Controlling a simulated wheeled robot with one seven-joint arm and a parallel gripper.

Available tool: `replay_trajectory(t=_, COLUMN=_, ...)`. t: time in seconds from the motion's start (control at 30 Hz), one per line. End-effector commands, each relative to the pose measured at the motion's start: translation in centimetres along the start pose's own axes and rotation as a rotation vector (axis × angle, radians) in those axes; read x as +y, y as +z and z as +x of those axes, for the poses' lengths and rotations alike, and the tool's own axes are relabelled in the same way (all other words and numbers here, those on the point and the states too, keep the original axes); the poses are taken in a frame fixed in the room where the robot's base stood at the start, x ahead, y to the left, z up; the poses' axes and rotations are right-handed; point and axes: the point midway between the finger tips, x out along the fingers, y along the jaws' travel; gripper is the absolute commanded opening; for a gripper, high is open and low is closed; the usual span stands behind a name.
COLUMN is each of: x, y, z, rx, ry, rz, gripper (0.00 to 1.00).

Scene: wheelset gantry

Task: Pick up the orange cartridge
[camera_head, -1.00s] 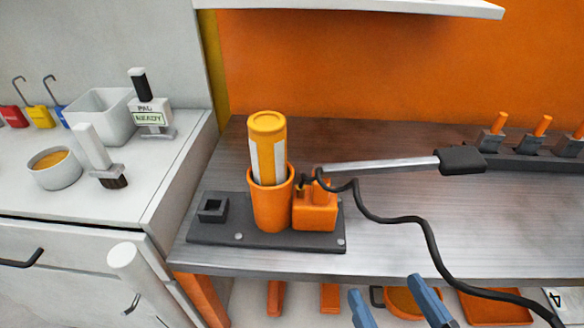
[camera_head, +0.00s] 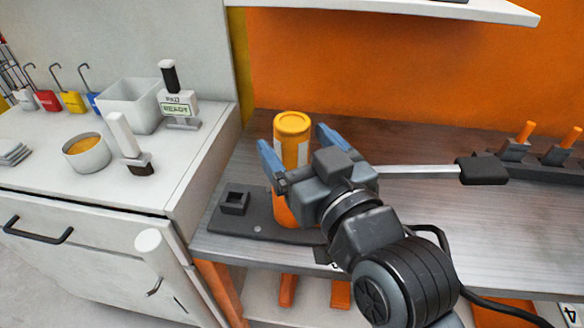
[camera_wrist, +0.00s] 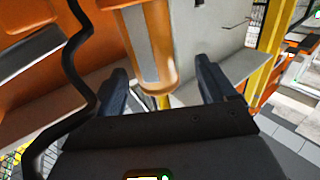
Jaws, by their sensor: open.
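The orange cartridge (camera_head: 292,124) stands upright in an orange cup-shaped holder (camera_head: 284,212) on a dark base plate. It has a rounded orange cap and a pale label. My gripper (camera_head: 296,142) is open, with its blue fingers on either side of the cartridge's upper part in the head view. In the wrist view the cartridge (camera_wrist: 150,50) lies ahead of and between the two dark fingers (camera_wrist: 166,88); I cannot tell whether they touch it. My gripper and wrist hide the orange block beside the holder and part of the cartridge's lower half.
A grey bar with a black handle (camera_head: 484,170) lies right of my wrist, with a black cable nearby. A rack (camera_head: 556,156) with orange-topped pieces stands farther right. A white shelf (camera_head: 400,8) hangs above. A white cabinet with a bin (camera_head: 132,108) and bowl (camera_head: 88,156) is at left.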

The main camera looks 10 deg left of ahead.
Motion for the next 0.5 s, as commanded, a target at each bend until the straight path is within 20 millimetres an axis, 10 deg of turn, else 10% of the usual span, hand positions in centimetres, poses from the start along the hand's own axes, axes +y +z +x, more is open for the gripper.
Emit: replay_trajectory(t=0.5, x=0.4, y=-0.1, z=4.9, rx=-0.001, ry=0.001, rz=0.000, gripper=0.84)
